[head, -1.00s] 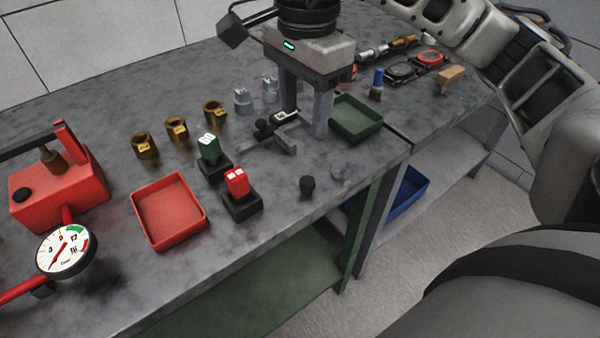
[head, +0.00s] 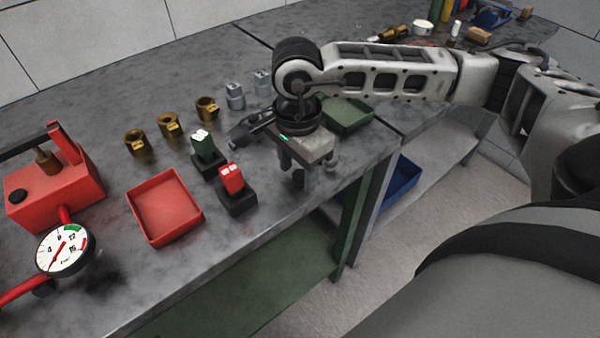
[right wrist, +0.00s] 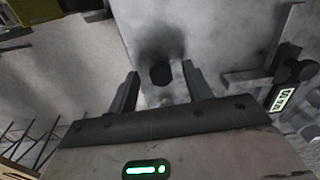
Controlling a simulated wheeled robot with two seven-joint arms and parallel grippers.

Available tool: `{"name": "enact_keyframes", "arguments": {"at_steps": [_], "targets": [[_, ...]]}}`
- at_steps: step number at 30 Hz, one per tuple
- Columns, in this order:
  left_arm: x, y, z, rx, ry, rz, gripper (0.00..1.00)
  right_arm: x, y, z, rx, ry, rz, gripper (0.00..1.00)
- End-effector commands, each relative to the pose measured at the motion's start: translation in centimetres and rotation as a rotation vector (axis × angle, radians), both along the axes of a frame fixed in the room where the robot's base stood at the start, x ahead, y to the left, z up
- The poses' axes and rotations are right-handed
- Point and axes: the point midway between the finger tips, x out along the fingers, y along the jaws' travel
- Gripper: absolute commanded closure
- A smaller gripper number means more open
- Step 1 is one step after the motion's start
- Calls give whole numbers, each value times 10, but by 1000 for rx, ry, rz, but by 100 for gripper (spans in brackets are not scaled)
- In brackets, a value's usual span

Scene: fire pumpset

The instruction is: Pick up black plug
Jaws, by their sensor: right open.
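The black plug (right wrist: 161,73) stands on the grey bench in the right wrist view, between the two fingers of my right gripper (right wrist: 160,80) and apart from both. In the head view my right gripper (head: 308,176) points down over the bench near its front edge and hides the plug. Its fingers are open and hold nothing. My left gripper is not in view.
A green switch (head: 204,146) and a red switch (head: 233,180) stand left of my right gripper. A red tray (head: 165,238) lies further left, a green tray (head: 347,116) behind. A black fitting with a label (right wrist: 283,95) lies beside the gripper.

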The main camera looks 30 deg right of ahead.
Motion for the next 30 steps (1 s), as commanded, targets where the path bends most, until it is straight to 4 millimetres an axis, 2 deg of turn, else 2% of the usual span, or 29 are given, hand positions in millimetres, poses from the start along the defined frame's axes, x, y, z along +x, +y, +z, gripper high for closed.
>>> {"name": "enact_keyframes", "arguments": {"at_steps": [4, 11, 16, 17, 30], "targets": [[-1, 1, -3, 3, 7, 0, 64, 0, 0, -13, 0, 1, -1, 50], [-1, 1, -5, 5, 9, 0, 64, 0, 0, -15, 0, -1, 0, 50], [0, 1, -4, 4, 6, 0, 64, 0, 0, -15, 0, -1, 0, 94], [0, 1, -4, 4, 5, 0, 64, 0, 0, -15, 0, -1, 0, 100], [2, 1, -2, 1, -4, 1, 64, 1, 0, -8, 0, -4, -1, 100]]}}
